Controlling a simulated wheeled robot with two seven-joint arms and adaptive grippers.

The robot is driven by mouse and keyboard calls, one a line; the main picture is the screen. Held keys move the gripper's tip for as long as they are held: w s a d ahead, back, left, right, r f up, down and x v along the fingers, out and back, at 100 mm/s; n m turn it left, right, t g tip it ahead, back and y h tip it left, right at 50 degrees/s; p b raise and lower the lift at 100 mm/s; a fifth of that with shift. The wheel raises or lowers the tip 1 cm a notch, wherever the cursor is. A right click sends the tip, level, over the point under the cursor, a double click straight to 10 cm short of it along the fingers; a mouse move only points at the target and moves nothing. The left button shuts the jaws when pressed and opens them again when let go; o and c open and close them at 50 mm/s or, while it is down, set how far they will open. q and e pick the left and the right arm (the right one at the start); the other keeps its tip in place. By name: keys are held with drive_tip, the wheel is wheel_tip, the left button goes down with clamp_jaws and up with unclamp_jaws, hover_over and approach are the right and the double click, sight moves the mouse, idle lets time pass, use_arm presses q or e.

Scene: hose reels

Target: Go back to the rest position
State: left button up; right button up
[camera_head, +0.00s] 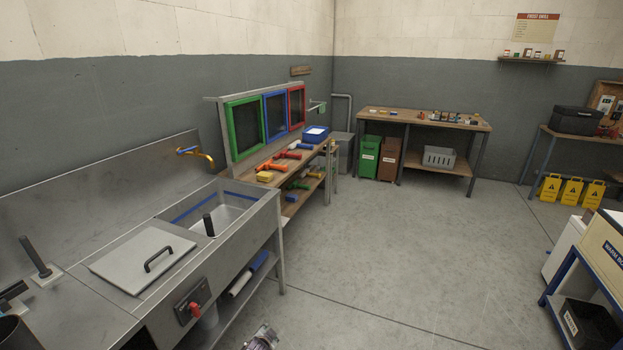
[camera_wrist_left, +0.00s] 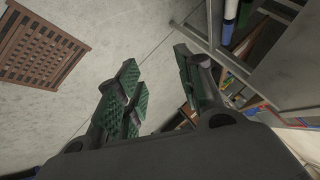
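My left gripper (camera_wrist_left: 157,72) shows in the left wrist view with its two green-padded fingers spread apart. Nothing is between the fingers, and bare grey floor shows through the gap. A small grey mechanical part (camera_head: 262,338) pokes in at the bottom edge of the head view; it looks like part of one of my arms, but I cannot tell which. My right gripper is not in view.
A steel sink counter (camera_head: 190,255) with a grey lid (camera_head: 128,262) stands at left. Another workbench (camera_head: 425,118) stands at the back. A blue-framed cart (camera_head: 567,280) is at right. The middle floor is clear.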

use_arm(q)
drive_tip(key=s+a+f+n+g+h, duration=0.1)
drive_tip(key=s+a+f+n+g, duration=0.15)
drive_tip(key=s+f, duration=0.8)
drive_tip(key=s+a+f+n+g, duration=0.1)
drive_tip(key=s+a+f+n, duration=0.25)
drive_tip(key=s+f, duration=0.75)
drive_tip(key=s+a+f+g, duration=0.2)
drive_tip(key=s, duration=1.6)
drive_tip(key=s+a+f+g, duration=0.2)
drive_tip(key=s+a+f, duration=0.1)
drive_tip(key=s, duration=1.4)
drive_tip(key=shift+s+a+y, duration=0.15)
drive_tip(key=shift+s+y, duration=0.25)
drive_tip(key=shift+s+f, duration=0.1)
